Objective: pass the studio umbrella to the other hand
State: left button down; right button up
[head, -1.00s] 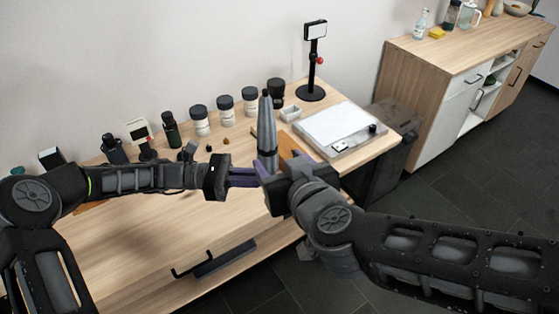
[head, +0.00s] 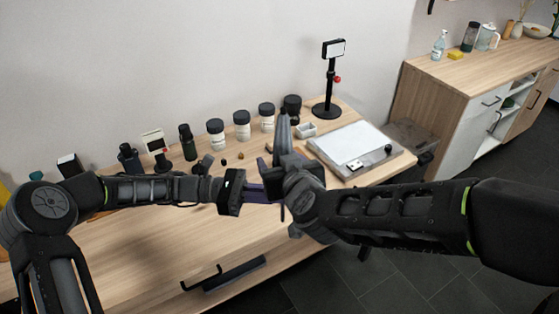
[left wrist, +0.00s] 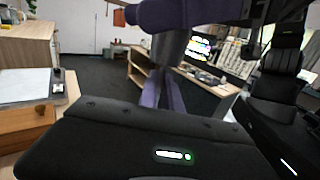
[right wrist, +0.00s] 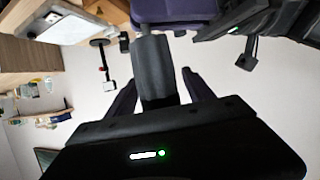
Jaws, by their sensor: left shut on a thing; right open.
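The studio umbrella (head: 283,130) is a slim, dark grey folded shape, standing nearly upright above the front of the table. My left gripper (head: 266,193) is shut on it at its lower part. My right gripper (head: 276,165) is open and close above the left one. In the right wrist view, the umbrella (right wrist: 156,72) stands between the parted right fingers (right wrist: 162,95), with a purple left finger (right wrist: 175,10) crossing beyond. In the left wrist view, the umbrella (left wrist: 166,60) runs up from the left fingers (left wrist: 163,95). The right gripper hides part of it in the head view.
Several dark-lidded jars (head: 242,125) and dark bottles (head: 188,142) line the back of the wooden table (head: 150,255). A white flat device (head: 352,148) and a black stand (head: 330,90) are at its right. A cabinet (head: 440,110) stands further right. The table's front is clear.

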jog(key=shift+w, duration=0.1)
jog(key=shift+c, duration=0.4)
grip_shut()
pick_arm(q)
jog(key=c, duration=1.5)
grip_release()
jog(key=shift+o, duration=0.2)
jog(key=a, duration=1.2)
jog(key=shift+w, duration=0.45)
jog(key=shift+f, duration=0.1)
